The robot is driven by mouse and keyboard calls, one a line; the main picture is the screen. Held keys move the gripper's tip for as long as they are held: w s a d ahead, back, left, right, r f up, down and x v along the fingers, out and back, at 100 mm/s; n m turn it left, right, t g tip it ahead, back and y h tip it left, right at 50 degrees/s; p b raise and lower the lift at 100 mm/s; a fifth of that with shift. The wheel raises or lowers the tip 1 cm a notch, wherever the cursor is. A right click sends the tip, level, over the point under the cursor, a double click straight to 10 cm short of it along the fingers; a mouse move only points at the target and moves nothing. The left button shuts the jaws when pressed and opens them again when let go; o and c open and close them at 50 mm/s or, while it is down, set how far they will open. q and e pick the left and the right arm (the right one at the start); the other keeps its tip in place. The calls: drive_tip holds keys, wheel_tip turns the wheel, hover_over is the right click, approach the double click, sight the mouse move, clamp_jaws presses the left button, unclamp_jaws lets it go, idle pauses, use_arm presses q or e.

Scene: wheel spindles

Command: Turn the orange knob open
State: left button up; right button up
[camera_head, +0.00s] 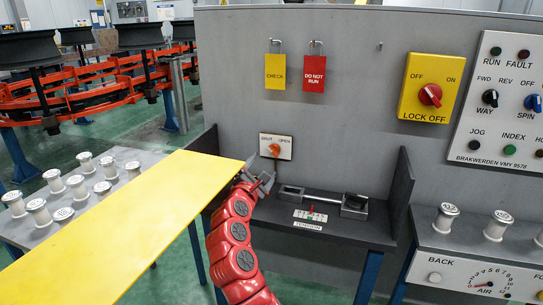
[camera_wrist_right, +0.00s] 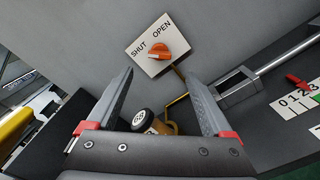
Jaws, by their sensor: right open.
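The orange knob (camera_head: 275,149) sits on a white plate (camera_head: 285,142) marked SHUT and OPEN, on the grey panel above a dark shelf. In the right wrist view the knob (camera_wrist_right: 158,54) lies ahead of the fingertips and slightly above them, apart from both. My left gripper is not in view.
A yellow board (camera_head: 110,235) stretches across the left front, close to my right gripper. The shelf (camera_head: 340,228) holds a metal TENSION fixture. A small brass and black part (camera_wrist_right: 146,121) shows between my right fingers. Red and yellow tags hang above.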

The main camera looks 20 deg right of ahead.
sight(273, 153)
drive_tip(key=b+x, duration=0.1)
drive_tip(key=x, duration=0.7)
drive_tip(key=shift+w+d+f+b, duration=0.15)
drive_tip(key=shift+d+f+b, duration=0.1)
drive_tip(key=shift+b, duration=0.1)
drive_tip(key=shift+w+d+r, duration=0.15)
drive_tip(key=shift+w+d, duration=0.1)
drive_tip(key=shift+w, duration=0.3)
clamp_jaws()
